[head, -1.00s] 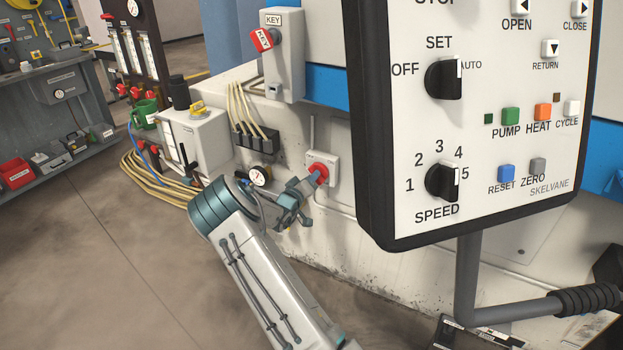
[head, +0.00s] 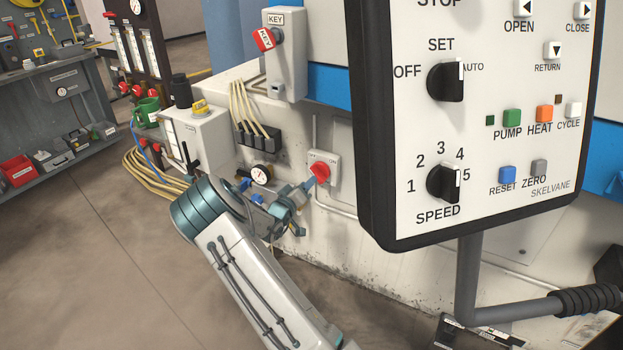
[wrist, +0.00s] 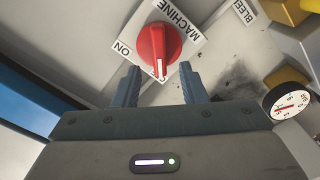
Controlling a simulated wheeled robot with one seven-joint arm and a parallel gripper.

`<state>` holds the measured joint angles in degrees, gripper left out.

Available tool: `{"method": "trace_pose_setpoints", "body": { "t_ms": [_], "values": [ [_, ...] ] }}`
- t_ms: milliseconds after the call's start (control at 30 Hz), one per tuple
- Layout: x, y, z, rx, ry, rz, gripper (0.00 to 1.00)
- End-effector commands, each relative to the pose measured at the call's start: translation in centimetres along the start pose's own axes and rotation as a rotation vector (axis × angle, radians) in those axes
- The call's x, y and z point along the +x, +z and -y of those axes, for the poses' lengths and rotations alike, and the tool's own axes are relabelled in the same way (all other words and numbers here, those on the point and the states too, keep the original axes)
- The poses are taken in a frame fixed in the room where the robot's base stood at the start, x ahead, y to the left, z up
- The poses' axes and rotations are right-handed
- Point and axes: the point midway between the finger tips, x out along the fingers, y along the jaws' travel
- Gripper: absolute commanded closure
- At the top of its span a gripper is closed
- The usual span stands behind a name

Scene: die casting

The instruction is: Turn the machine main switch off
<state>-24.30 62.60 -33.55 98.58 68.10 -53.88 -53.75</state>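The red rotary main switch (wrist: 158,48) sits on a light plate marked MACHINE and ON, on the machine's low wall. It also shows in the head view (head: 320,172). Its white mark points down between my fingers in the wrist view, while the ON label is to its left. I see no OFF label. My gripper (wrist: 160,70) is open and empty. Its two fingertips are apart, just below the knob and to either side of its lower end. In the head view my gripper (head: 308,184) is just lower left of the switch. Contact cannot be told.
A pressure gauge (head: 261,175) and a cable block (head: 256,138) are left of the switch. A key switch box (head: 285,60) is above. The large control panel (head: 480,120) hangs close at the right. Open floor (head: 90,270) lies at the left.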

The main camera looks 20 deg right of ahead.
Motion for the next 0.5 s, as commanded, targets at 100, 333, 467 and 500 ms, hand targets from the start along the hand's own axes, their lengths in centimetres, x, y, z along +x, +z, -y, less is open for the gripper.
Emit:
{"method": "trace_pose_setpoints", "body": {
  "t_ms": [100, 333, 467, 500],
  "values": [
    [-3.0, -0.2, 0.0, -0.001, -0.003, -0.001, 0.62],
    [-7.2, -0.1, 0.0, -0.001, -0.003, -0.001, 0.62],
    [-8.4, 0.0, 0.0, 0.0, -0.001, 0.0, 0.62],
    [-8.6, 0.0, 0.0, 0.0, -0.001, 0.0, 0.62]
  ]
}}
